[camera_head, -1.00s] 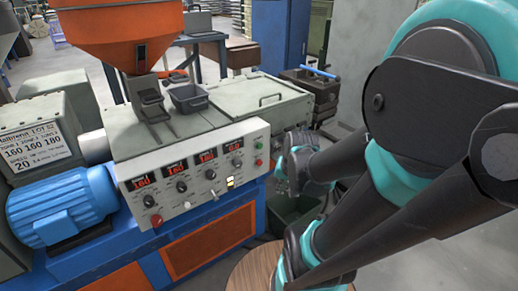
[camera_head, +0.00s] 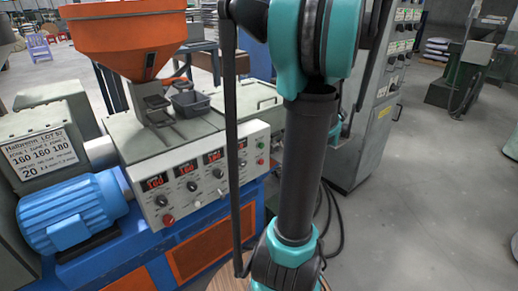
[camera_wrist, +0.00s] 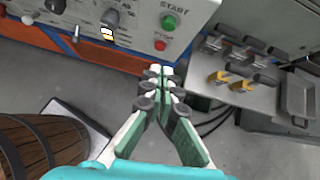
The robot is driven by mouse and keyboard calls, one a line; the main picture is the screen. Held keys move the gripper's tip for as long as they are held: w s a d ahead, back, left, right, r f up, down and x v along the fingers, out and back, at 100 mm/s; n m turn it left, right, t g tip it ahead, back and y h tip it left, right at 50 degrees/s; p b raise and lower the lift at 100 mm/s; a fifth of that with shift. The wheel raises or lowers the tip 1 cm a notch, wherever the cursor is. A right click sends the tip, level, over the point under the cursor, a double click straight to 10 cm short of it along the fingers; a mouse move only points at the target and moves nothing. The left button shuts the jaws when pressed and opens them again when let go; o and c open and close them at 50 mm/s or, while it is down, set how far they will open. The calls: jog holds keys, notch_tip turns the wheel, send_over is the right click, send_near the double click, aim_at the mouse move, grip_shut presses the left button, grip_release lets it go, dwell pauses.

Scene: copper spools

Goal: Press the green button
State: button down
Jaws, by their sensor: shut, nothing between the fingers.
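The green button (camera_wrist: 169,22) sits under the word START on the light control panel (camera_wrist: 150,8) in the wrist view. A red button (camera_wrist: 159,45) is just below it. My gripper (camera_wrist: 160,70) is shut and empty, its fingertips pointing toward the panel, below the red button in the picture and apart from both buttons. In the head view, the green button (camera_head: 261,145) is a tiny dot at the right end of the panel (camera_head: 205,172). My gripper is hidden behind my arm there.
A wooden barrel (camera_wrist: 45,148) stands lower left. Tall grey cabinets (camera_head: 375,110) stand behind my arm.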

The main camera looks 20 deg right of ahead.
jog(key=shift+d+r+m, duration=0.2)
jog(key=shift+d+m, duration=0.05)
jog(key=shift+m, duration=0.15)
jog(key=shift+w+f, duration=0.1)
send_near(267, 145)
jog(key=s+a+f, duration=0.3)
jog(key=shift+w+a+f, duration=0.1)
jog(key=shift+w+a, duration=0.4)
jog(key=shift+w, duration=0.4)
jog(key=shift+w+a, duration=0.55)
jog(key=shift+w, duration=0.35)
